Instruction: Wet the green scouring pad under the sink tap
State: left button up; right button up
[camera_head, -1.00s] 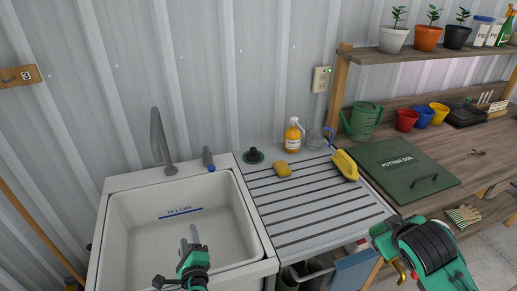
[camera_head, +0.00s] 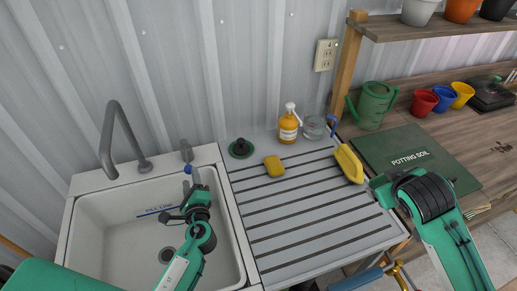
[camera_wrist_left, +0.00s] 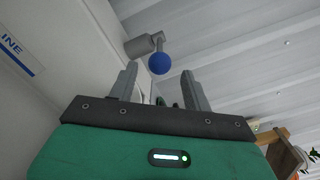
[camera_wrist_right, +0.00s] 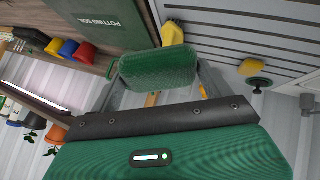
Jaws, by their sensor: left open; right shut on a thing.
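The green scouring pad (camera_wrist_right: 158,68) is clamped between the fingers of my right gripper (camera_wrist_right: 157,75) in the right wrist view. The head view shows the right arm, but not the pad clearly. The grey sink tap (camera_head: 125,140) arches over the left side of the white sink (camera_head: 232,235). A small blue-tipped tap lever (camera_head: 187,153) stands at the sink's back right corner. My left gripper (camera_head: 192,180) is open just in front of it, over the basin. In the left wrist view the blue knob (camera_wrist_left: 159,63) shows between and beyond the fingertips, apparently untouched.
On the ribbed drainboard (camera_head: 300,215) lie a yellow sponge (camera_head: 273,165) and a yellow brush (camera_head: 348,162). A potting soil board (camera_head: 415,158) lies right. The middle drainboard is clear.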

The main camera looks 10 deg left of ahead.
aim_at(188, 161)
pick_arm(q)
jog(key=p+x, duration=0.1)
jog(key=x, duration=0.7)
jog(key=shift+w+a+f+p, duration=0.1)
jog(key=shift+w+p, duration=0.2)
jog(key=shift+p, duration=0.1)
pick_arm(e)
notch_tip(188, 161, up, 2)
jog(key=shift+w+r, duration=0.1)
pick_arm(q)
grip_shut()
